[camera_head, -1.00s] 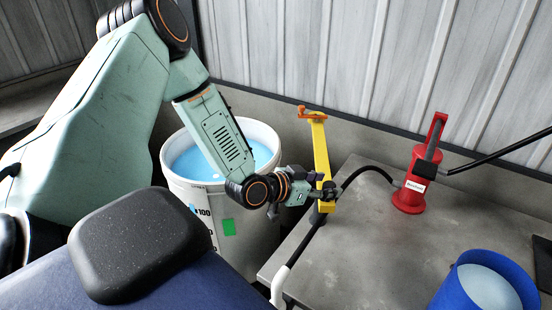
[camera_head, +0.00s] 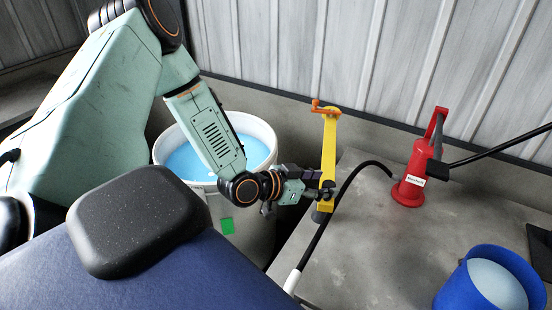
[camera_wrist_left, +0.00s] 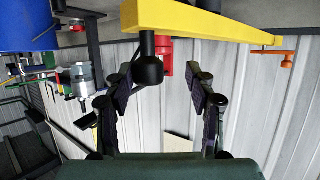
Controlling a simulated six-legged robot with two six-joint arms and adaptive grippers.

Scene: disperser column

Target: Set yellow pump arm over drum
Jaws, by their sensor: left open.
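The yellow pump arm (camera_head: 329,150) stands at the left edge of the grey bench in the head view, with an orange spout-like end at its far tip. In the left wrist view the yellow bar (camera_wrist_left: 205,22) crosses the top, with a black knob hanging below it. My left gripper (camera_head: 318,194) is at the near end of the yellow arm. In the wrist view my left gripper (camera_wrist_left: 160,84) has its fingers apart, with the black knob between them; contact cannot be told. The white drum (camera_head: 250,232) with blue liquid stands left of the bench, partly behind my left arm.
A red pump (camera_head: 411,180) stands on the grey bench (camera_head: 375,260) with a black hose running from it. A blue bucket (camera_head: 458,292) is at the bench's right front. A corrugated wall (camera_head: 390,65) closes the back. The bench middle is clear.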

